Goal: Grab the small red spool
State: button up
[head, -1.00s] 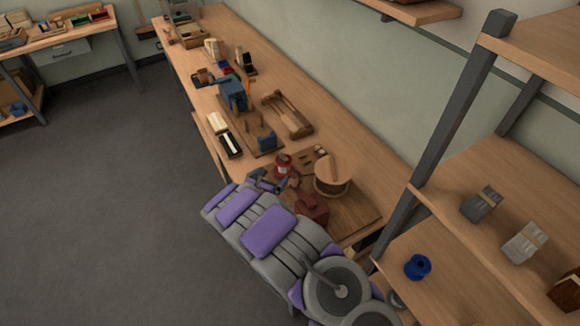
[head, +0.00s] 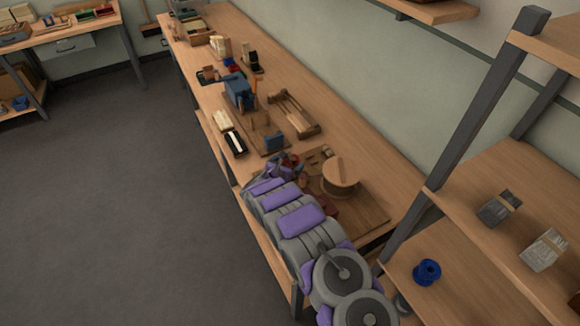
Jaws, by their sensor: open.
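The small red spool (head: 299,161) stands on the workbench, left of the large wooden spool (head: 341,174). Only part of its red shows, because my gripper (head: 288,164) covers much of it. My gripper is open and is at the spool in this view. I cannot tell whether the fingers are around the spool or just in front of it, or whether they touch it.
A dark red object (head: 327,204) is half hidden behind my arm. A blue machine (head: 239,91) and a wooden frame (head: 294,115) stand farther along the bench. A blue spool (head: 427,272) sits on the right shelf. The floor at left is clear.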

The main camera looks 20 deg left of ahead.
jog(key=x, duration=0.3)
jog(key=shift+b, duration=0.3)
jog(key=shift+w+d, duration=0.4)
jog(key=shift+a, duration=0.2)
jog(key=shift+a+f, duration=0.1)
jog(key=shift+a, duration=0.2)
jog(key=shift+c, duration=1.3)
jog(key=shift+d, duration=0.35)
jog(key=c, duration=0.7)
jog(key=shift+c, duration=0.2)
jog(key=shift+a, duration=0.15)
